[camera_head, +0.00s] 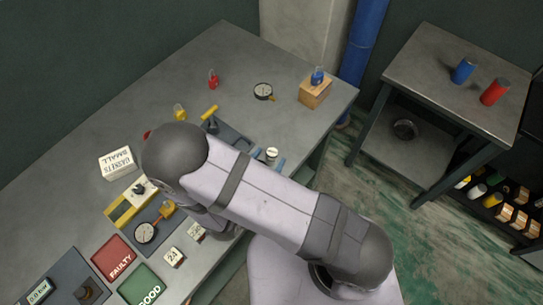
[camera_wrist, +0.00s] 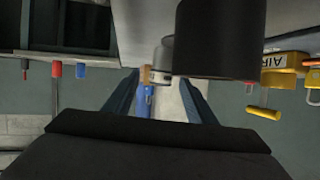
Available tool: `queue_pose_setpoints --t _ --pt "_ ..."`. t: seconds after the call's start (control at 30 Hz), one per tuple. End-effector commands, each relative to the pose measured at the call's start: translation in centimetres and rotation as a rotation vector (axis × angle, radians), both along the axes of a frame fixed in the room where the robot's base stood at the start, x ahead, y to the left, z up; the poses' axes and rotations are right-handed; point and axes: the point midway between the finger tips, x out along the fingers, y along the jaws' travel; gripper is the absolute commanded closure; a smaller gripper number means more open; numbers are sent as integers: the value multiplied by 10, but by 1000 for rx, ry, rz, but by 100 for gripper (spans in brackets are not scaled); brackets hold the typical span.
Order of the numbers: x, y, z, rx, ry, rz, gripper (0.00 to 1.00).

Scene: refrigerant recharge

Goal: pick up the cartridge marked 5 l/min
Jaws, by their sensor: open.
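No marking reading 5 l/min is legible in either view, so I cannot tell which thing is that cartridge. A small pale round-topped piece (camera_head: 271,154) stands near the table's right edge, beside my gripper's blue fingers (camera_head: 268,161); its label is too small to read. In the wrist view my gripper (camera_wrist: 160,78) has its two dark blue fingers apart, with nothing visibly held. A pale cylinder (camera_wrist: 163,56) shows beyond the fingers. A dark cylinder (camera_wrist: 222,38) looms close on the right of that view and I cannot identify it.
A wooden block (camera_head: 314,94) with a blue lock (camera_head: 318,75) stands at the table's far right corner. A gauge (camera_head: 263,91), a red lock (camera_head: 213,79) and a yellow-handled tool (camera_head: 209,113) are nearby. Red FAULTY (camera_head: 115,257) and green GOOD (camera_head: 141,286) pads lie at the front.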

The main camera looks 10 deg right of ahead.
Motion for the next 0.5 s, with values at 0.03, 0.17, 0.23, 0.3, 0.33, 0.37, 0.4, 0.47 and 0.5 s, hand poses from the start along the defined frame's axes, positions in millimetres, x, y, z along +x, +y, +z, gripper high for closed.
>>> queue_pose_setpoints --t 0.03,0.17,0.23,0.3,0.33,0.37,0.4,0.47,0.5 --pt "-1 0 -1 -3 3 3 49" --pt "1 -1 -1 -5 4 3 49" --pt "4 -4 -3 -5 4 0 49" --pt "9 -6 -4 -4 4 0 49" --pt "11 -7 -5 -4 4 -1 49" --pt "13 -9 -6 -4 4 -1 49" --pt "14 -9 -7 -4 5 1 49" --pt "16 -10 -8 -3 4 2 49" --pt "16 -10 -9 -2 4 2 49"
